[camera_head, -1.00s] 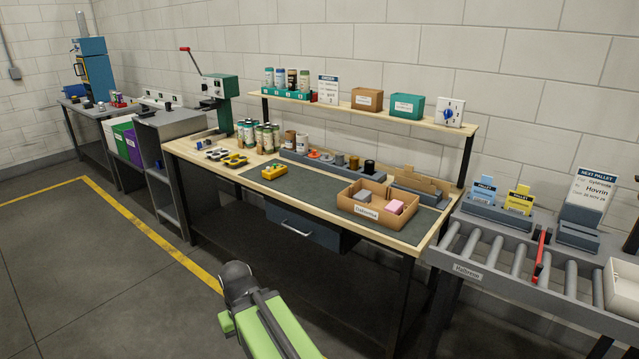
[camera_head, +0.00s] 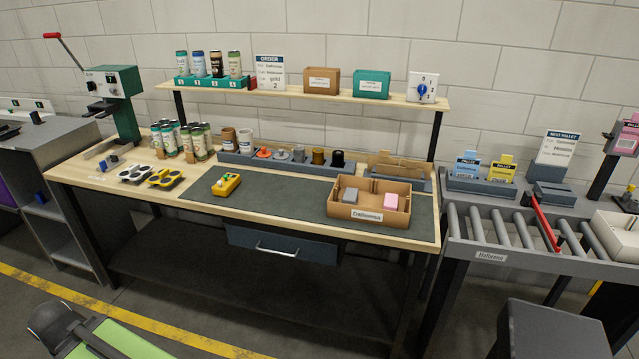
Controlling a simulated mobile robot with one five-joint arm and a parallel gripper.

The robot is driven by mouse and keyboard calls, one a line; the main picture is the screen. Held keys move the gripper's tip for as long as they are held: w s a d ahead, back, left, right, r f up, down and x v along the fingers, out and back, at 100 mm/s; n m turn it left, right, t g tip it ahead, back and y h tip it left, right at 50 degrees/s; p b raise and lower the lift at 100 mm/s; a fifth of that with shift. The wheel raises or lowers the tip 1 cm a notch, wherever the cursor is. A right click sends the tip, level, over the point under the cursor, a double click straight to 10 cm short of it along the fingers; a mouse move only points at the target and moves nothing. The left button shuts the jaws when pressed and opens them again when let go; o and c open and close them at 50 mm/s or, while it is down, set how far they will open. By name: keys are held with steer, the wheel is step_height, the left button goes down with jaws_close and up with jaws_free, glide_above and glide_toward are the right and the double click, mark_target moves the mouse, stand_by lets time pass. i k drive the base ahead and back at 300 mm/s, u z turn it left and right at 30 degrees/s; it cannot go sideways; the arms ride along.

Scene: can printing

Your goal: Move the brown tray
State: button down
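The brown tray (camera_head: 342,208) is an open box with a white label on its front. It sits on the dark mat (camera_head: 270,208) at the right part of the workbench. A green and dark part of my arm shows at the lower left, well apart from the tray. My gripper's fingers are not in view.
A yellow device (camera_head: 227,185) sits on the mat left of the tray. A grey holder (camera_head: 285,163) with several coloured pieces stands behind. A roller conveyor (camera_head: 500,228) with a red bar (camera_head: 541,222) adjoins on the right. Bare mat lies between device and tray.

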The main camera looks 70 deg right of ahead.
mark_target(369, 209)
steer(key=z, duration=0.65)
steer(key=i, duration=1.25)
steer(key=z, duration=0.7)
steer(key=k, duration=0.75)
steer(key=z, duration=0.25)
steer(key=i, duration=0.8)
steer(key=u, duration=0.05)
